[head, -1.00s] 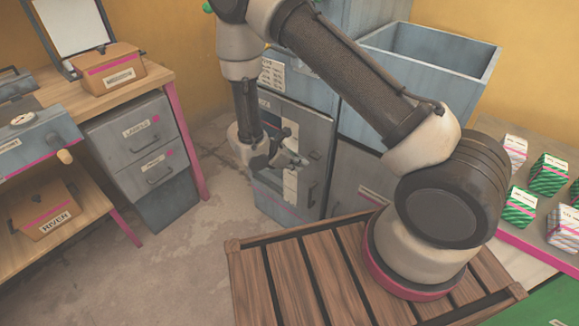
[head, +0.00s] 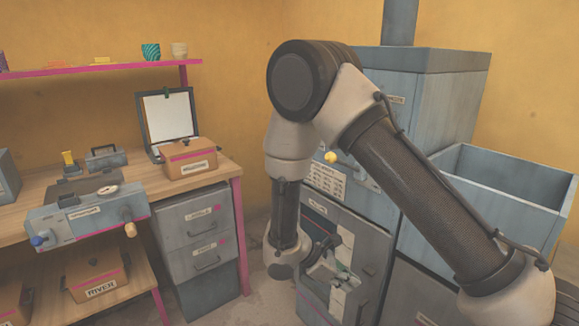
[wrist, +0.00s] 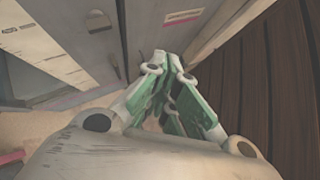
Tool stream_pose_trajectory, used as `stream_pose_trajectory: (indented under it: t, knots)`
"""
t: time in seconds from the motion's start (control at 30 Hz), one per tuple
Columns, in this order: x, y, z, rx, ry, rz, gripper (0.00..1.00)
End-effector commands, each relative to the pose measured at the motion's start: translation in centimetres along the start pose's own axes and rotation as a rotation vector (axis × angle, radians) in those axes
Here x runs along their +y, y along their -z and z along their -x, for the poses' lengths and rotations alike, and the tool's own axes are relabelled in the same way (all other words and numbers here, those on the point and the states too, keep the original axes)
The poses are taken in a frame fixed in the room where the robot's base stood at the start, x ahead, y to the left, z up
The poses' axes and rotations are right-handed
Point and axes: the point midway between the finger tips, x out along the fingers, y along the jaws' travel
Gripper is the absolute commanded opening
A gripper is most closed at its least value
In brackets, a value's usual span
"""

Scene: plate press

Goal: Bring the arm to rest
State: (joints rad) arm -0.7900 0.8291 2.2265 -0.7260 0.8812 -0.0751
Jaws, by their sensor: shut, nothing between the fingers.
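My arm is bent, with its elbow high in the head view and its forearm hanging down. My gripper (head: 328,258) is at the lower end, in front of the grey-blue cabinet (head: 372,235). In the wrist view my gripper (wrist: 170,66) has its green-padded fingers drawn together, with nothing seen between them. The cabinet front (wrist: 100,38) is close beyond the fingertips; I cannot tell whether they touch it.
A wooden workbench (head: 215,178) with a blue machine (head: 85,222) and a cardboard box (head: 188,160) stands left. An open blue bin (head: 500,190) is at right. Dark wooden slats (wrist: 275,85) lie right in the wrist view.

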Motion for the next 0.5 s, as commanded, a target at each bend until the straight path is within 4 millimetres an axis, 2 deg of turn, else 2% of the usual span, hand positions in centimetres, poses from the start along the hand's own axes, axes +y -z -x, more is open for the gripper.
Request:
stream_pose_trajectory:
  t: [0.03,0.27,0.5]
  knots:
    - [-0.7,-1.7,1.0,0.018,0.032,-0.065,0.0]
    - [-3.2,-9.8,4.1,0.143,0.199,-0.38,0.0]
    - [-6.5,-19.2,6.9,0.361,0.377,-0.764,0.0]
